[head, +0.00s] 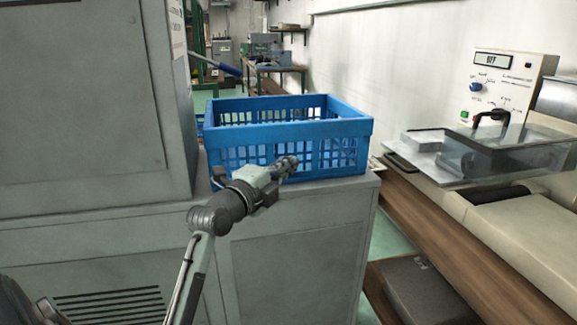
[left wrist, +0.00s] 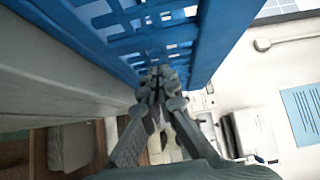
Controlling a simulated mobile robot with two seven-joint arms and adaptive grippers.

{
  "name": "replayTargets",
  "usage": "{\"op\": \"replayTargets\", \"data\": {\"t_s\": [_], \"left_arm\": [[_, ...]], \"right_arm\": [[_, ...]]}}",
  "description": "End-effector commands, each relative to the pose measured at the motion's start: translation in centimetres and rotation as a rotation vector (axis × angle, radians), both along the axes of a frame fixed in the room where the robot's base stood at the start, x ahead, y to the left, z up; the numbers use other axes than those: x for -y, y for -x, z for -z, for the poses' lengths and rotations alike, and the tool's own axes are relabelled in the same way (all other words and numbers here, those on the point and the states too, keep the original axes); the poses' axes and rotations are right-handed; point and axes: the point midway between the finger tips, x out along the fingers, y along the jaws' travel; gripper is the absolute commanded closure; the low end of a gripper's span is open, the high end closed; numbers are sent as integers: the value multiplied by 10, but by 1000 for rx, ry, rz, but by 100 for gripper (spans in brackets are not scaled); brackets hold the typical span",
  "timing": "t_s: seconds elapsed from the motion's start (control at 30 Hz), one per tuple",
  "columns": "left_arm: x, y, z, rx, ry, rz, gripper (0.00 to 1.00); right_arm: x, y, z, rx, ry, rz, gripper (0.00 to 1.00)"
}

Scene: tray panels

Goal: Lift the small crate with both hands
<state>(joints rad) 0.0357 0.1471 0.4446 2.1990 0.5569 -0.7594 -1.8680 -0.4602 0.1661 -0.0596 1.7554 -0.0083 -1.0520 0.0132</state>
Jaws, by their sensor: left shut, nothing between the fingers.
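The blue crate (head: 347,128) stands upright on the grey cabinet top in the head view, with slotted sides and an open top. My left gripper (head: 291,162) is in front of the crate's near side, shut with nothing in it. In the left wrist view the crate (left wrist: 213,40) fills the top, and the shut fingertips (left wrist: 160,75) are close to its slotted wall. I cannot tell whether they touch it. My right gripper is in neither view.
A tall grey cabinet (head: 80,100) stands directly left of the crate. The grey cabinet (head: 300,255) under the crate ends just right of it. A bench with a clear-walled tank (head: 490,150) and a control panel (head: 505,85) is at the right. A dark box (head: 425,290) lies below.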

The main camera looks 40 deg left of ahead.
Motion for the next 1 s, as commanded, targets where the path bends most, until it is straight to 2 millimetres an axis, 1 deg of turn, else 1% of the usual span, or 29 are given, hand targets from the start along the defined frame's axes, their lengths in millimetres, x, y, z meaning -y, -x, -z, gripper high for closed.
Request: {"op": "replayTargets", "data": {"t_s": [0.17, 0.27, 0.3, 0.33, 0.5, 0.6, 0.73, 1.0], "left_arm": [[-15, -13, 1, -3, -11, 1, 100], [-28, -24, 2, -3, -12, 0, 100], [-34, -29, 2, -3, -12, 0, 100], [-39, -33, 2, -3, -12, 0, 100], [-63, -54, 1, -2, -9, 0, 100], [-73, -62, 1, -1, -6, -1, 100], [-79, -67, 0, 0, -2, -1, 100], [-79, -67, 0, 0, -1, -1, 100]], "right_arm": [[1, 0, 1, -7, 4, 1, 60], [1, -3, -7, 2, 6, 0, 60], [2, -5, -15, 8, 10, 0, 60], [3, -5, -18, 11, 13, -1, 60], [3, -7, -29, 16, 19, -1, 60], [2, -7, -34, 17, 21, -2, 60], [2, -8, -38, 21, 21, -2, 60], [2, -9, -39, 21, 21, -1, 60]]}}
